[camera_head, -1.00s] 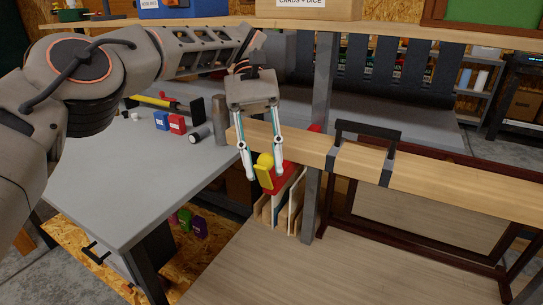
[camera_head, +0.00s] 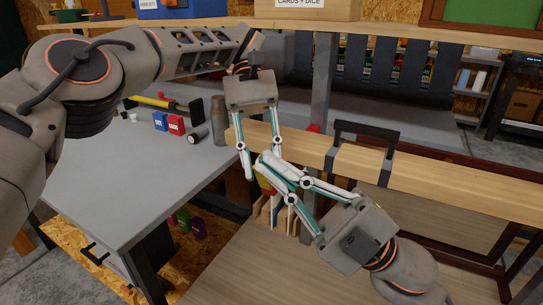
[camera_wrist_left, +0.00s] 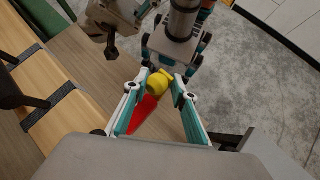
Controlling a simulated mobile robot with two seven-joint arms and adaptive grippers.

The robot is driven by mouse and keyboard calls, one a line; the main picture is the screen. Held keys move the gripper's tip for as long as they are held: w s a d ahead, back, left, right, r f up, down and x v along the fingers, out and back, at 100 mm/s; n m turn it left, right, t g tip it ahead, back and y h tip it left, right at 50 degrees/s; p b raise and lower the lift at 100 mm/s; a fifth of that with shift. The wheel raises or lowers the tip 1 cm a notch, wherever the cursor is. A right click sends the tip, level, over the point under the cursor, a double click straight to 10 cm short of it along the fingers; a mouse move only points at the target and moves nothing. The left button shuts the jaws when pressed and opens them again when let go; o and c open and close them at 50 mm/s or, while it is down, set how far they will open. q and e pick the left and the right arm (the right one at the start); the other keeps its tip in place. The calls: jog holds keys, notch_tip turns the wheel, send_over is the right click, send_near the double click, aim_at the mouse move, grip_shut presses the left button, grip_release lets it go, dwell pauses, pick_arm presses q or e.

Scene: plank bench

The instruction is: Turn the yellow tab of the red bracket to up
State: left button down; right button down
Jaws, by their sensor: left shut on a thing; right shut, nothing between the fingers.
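The red bracket (camera_wrist_left: 142,115) is between the fingers of my left gripper (camera_wrist_left: 155,100), which is shut on it. In the head view my left gripper (camera_head: 261,164) points down in front of the plank. The yellow tab (camera_wrist_left: 157,84) shows as a rounded knob at the bracket's end in the wrist view; which way it points I cannot tell. In the head view only a sliver of yellow (camera_head: 263,184) shows. My right gripper (camera_head: 268,162) is shut and empty, its tips overlapping the bracket and hiding most of it. Whether they touch the tab I cannot tell.
The wooden plank (camera_head: 450,192) with a black handle-like clamp (camera_head: 366,133) runs behind and to the right. A grey post (camera_head: 322,90) stands behind the grippers. A grey table (camera_head: 125,185) lies at left, with a red box (camera_head: 176,124) and a grey bottle (camera_head: 219,120).

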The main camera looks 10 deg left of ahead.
pick_arm(q)
jog(key=shift+f, duration=0.25)
pick_arm(e)
jog(key=s+a+n+g+h, duration=0.7)
jog(key=s+n+g+h, duration=0.25)
jog(key=n+h, duration=0.25)
pick_arm(q)
jog(key=shift+r, duration=0.1)
pick_arm(e)
jog(key=w+d+r+m+t+h, duration=0.5)
jog(key=w+d+r+t+h, duration=0.2)
jog(key=w+d+t+h, duration=0.5)
jog(key=w+a+f+y, duration=0.2)
jog(key=w+a+f, duration=0.3)
jog(key=f, duration=0.5)
jog(key=shift+w+a+t, duration=0.35)
jog(key=shift+a, duration=0.7)
jog(key=shift+f, duration=0.1)
pick_arm(q)
jog(key=shift+r, duration=0.15)
pick_arm(e)
jog(key=shift+w+f, duration=0.1)
jog(key=shift+w, duration=0.55)
